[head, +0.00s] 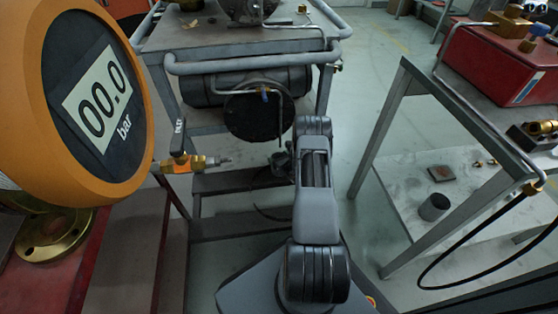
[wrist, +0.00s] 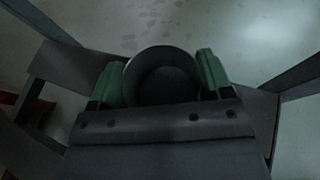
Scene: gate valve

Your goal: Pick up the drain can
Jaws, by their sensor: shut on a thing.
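The drain can (wrist: 162,78) is a dark round can, seen from above into its open mouth in the wrist view. My gripper (wrist: 162,82) has its two green fingers on either side of the can, shut on it. In the head view my gripper (head: 281,161) is small and dark at the far end of my arm, partly hidden by it. The can itself cannot be made out clearly in the head view. Whether it touches what lies below cannot be told.
A steel workbench (head: 235,42) with a dark tank (head: 205,90) stands ahead. A large orange gauge (head: 95,95) reading 00.0 bar and a brass valve fitting (head: 190,163) are at left.

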